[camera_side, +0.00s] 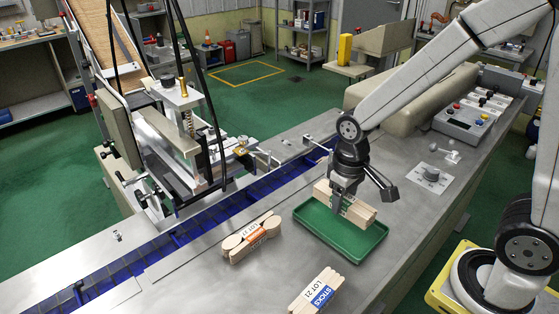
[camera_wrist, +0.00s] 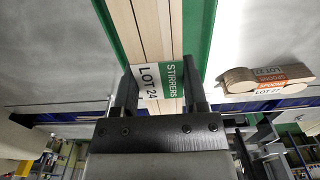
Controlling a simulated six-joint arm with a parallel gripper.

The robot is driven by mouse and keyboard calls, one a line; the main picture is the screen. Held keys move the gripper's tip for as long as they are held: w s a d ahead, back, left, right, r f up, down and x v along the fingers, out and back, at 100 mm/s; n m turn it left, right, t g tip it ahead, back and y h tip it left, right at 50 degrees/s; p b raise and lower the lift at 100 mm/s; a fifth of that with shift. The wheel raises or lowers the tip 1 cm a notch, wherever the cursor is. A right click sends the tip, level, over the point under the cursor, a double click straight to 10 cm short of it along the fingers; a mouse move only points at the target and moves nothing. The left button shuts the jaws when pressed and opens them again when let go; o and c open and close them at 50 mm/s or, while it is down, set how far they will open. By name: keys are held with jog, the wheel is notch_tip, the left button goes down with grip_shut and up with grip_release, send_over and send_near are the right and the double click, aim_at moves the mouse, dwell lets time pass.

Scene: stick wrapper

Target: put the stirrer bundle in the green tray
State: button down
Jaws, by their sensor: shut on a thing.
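The stirrer bundle (camera_side: 355,208) is a stack of pale wooden sticks with a green and white band. In the wrist view the band of the bundle (camera_wrist: 163,80) reads STIRRERS LOT 24. My gripper (camera_side: 345,192) is shut on the bundle across its band, and its two fingers also show in the wrist view (camera_wrist: 160,92). The green tray (camera_side: 312,226) lies on the grey bench directly below the bundle. The bundle is over the tray; I cannot tell whether it touches the tray floor. The tray's green also shows on both sides of the bundle in the wrist view (camera_wrist: 202,30).
A spoon bundle (camera_side: 252,238) with an orange band lies left of the tray. A sticks bundle (camera_side: 318,293) with a blue band lies in front of it. A blue conveyor channel (camera_side: 190,212) runs behind. A control box (camera_side: 468,118) stands at the right.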

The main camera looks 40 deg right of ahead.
aim_at(339, 224)
jog(key=shift+f, duration=0.7)
jog(key=shift+f, duration=1.75)
jog(key=shift+f, duration=0.15)
jog(key=shift+c, duration=0.6)
grip_release()
jog(key=shift+r, duration=6.2)
jog(key=shift+f, duration=0.1)
